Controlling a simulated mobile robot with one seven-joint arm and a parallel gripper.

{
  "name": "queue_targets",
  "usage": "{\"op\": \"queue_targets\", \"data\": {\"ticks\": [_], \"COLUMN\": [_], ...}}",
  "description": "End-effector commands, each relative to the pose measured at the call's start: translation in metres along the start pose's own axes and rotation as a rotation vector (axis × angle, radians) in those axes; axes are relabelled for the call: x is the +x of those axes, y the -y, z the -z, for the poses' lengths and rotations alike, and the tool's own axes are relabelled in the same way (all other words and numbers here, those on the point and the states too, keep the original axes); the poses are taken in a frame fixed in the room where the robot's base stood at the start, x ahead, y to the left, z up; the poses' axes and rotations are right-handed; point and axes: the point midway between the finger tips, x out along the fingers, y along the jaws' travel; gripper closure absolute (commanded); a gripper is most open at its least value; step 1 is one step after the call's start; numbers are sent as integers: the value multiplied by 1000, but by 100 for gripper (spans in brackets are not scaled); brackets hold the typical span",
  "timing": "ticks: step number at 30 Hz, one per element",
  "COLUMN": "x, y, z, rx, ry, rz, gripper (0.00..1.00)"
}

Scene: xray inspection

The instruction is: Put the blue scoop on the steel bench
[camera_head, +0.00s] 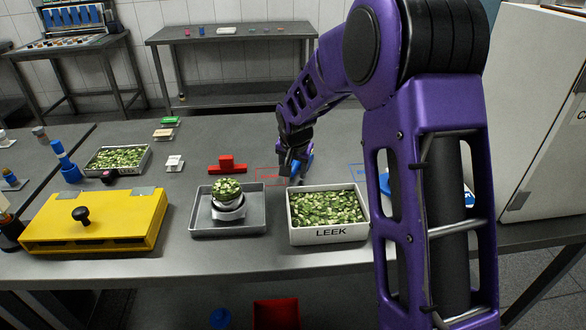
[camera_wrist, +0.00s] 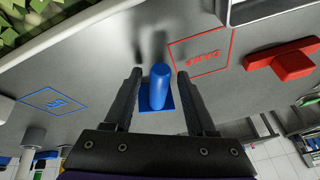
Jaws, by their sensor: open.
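A blue piece with a round upright handle and a flat square base, seemingly the blue scoop (camera_wrist: 160,88), stands between the open fingers of my gripper (camera_wrist: 160,90) in the wrist view. A gap shows on each side of the handle. In the head view my gripper (camera_head: 295,172) is low over the worktop, behind the LEEK tray, and the blue piece (camera_head: 308,165) shows only in part beside it. The grey metal worktop (camera_head: 330,135) lies under it. A separate steel bench (camera_head: 235,32) stands by the back wall with small items on top.
The LEEK tray (camera_head: 328,234) and a grey tray with a filled bowl (camera_head: 228,229) are in front. A red block piece (camera_head: 227,167) lies to the left. Red (camera_head: 268,176) and blue (camera_wrist: 52,101) outlines mark the worktop. A yellow box (camera_head: 92,222) stands front left.

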Motion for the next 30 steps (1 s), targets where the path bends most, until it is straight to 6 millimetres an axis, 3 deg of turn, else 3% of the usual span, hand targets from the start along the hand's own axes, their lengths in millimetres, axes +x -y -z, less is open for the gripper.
{"op": "queue_targets", "data": {"ticks": [15,21,30], "x": [-103,-118,-120], "y": [1,0,0], "z": [1,0,0], "rx": [0,0,0], "ry": [-3,-1,0], "rz": [2,1,0], "gripper": [44,44,44]}}
